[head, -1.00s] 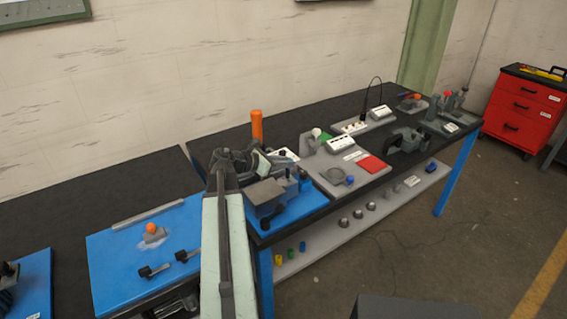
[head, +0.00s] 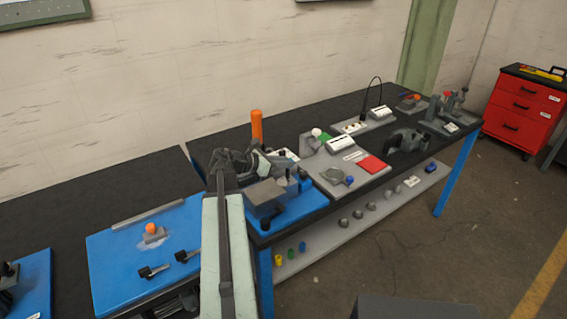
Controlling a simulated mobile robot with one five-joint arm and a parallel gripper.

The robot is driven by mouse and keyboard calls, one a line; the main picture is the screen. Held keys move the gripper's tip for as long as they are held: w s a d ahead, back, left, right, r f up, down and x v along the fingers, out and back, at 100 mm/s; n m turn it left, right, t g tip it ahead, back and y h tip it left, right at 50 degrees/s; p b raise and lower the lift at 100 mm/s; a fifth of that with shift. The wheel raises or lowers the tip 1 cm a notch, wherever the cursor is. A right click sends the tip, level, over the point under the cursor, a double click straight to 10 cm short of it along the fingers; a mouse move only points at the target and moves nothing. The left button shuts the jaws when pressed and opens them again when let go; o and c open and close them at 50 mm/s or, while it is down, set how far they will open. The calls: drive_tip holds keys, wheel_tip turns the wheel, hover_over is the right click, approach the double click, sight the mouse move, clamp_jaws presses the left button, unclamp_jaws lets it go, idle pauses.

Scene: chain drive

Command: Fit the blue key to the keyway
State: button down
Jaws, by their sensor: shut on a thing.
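My gripper (head: 270,160) is over the back of the blue-based fixture in the middle of the bench, at the end of my pale arm. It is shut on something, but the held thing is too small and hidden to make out. The fixture has a blue base (head: 290,218) and a grey block (head: 264,196) just in front of my gripper. I cannot make out the keyway. Small yellow (head: 278,260), green (head: 290,253) and blue (head: 302,247) pieces stand on the lower shelf; I cannot tell if the blue one is a key.
An orange cylinder (head: 257,126) stands behind my gripper. A grey board (head: 325,180) with a red pad (head: 373,165) lies to the right. A blue plate (head: 120,270) with an orange knob (head: 151,229) lies to the left. The black bench top (head: 90,205) behind it is clear.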

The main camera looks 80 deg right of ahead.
sight(283, 182)
drive_tip(key=shift+f+b, duration=3.05)
drive_tip(key=c, duration=1.2)
unclamp_jaws()
drive_tip(key=shift+a, duration=0.1)
drive_tip(key=p+v, duration=0.3)
drive_tip(key=v, duration=0.4)
drive_tip(key=shift+r, duration=0.15)
drive_tip(key=shift+w+a, duration=0.2)
drive_tip(key=shift+w, duration=0.05)
